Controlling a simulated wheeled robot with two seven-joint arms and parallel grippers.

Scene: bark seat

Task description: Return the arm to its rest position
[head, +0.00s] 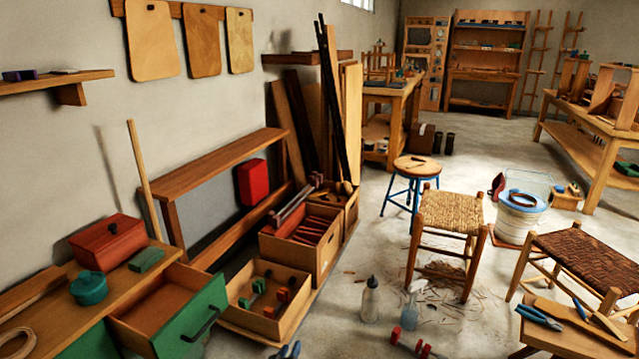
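The tips of my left gripper (289,350) just show at the bottom edge, left of centre, in the head view. Two dark blue-grey fingertips stand a little apart with nothing seen between them. The rest of this gripper and its arm are cut off by the frame. It is in front of the cardboard box of clamps (240,317). My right gripper is not in view.
An open green drawer (190,327) juts out at the lower left. A clear bottle (370,299), a spray bottle (411,306) and a red clamp (410,344) are on the floor. A woven-seat stool (450,212) and a bark-seat stool (588,258) stand at right.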

